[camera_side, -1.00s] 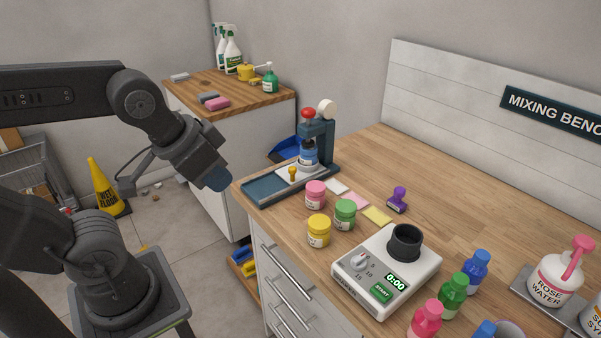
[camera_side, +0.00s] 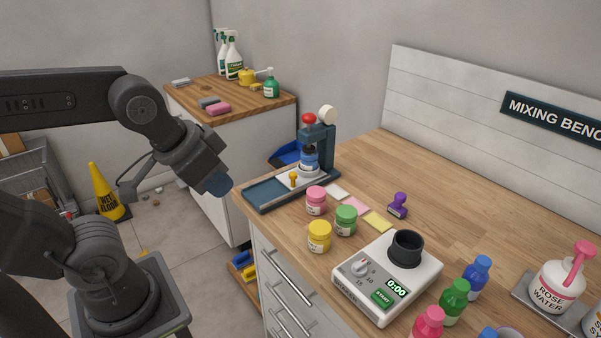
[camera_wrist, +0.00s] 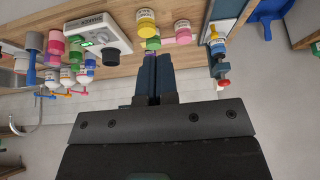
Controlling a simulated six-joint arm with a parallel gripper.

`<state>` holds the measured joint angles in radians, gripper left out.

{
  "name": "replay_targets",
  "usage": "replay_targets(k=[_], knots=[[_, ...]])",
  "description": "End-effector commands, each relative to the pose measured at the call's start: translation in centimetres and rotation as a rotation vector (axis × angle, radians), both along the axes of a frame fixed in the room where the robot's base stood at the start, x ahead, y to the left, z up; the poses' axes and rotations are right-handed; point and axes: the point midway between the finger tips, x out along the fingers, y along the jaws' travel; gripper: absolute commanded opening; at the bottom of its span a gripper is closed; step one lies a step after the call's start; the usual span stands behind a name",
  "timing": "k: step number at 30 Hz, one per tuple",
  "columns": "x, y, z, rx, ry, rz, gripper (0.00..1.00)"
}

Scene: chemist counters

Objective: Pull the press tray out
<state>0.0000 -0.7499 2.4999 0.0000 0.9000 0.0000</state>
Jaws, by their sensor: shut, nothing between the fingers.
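The press (camera_side: 331,149) is a dark teal stand with a red knob and a white round part on top, at the back left of the wooden counter. Its pale tray (camera_side: 284,183), with a yellow knob (camera_side: 293,177), sits in a long teal base (camera_side: 262,196). A blue jar (camera_side: 309,158) stands on the tray under the press head. My gripper (camera_side: 219,186) is shut and empty, left of the base and apart from it. In the wrist view my gripper (camera_wrist: 154,70) shows its closed fingers, with the press's red knob (camera_wrist: 223,83) to their right.
Pink (camera_side: 316,200), green (camera_side: 346,219) and yellow (camera_side: 319,236) jars stand close in front of the press. A purple stamp (camera_side: 397,204) stands right of coloured paper slips. The counter behind them is clear.

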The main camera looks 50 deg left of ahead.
Motion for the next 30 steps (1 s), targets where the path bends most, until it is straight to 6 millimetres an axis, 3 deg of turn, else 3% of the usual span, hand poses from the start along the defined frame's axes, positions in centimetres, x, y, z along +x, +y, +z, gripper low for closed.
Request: replay_targets(k=[4, 7, 15, 24, 30], knots=[[0.6, 0.2, 0.4, 0.008, 0.012, -0.006, 0.14], [2.4, 0.7, 1.3, 0.028, 0.051, -0.026, 0.24], [11.3, 4.3, 3.4, 0.098, 0.233, -0.151, 0.48], [20.8, 10.3, 1.0, 0.108, 0.418, -0.308, 0.48], [23.6, 12.8, -0.9, 0.099, 0.477, -0.373, 0.48]])
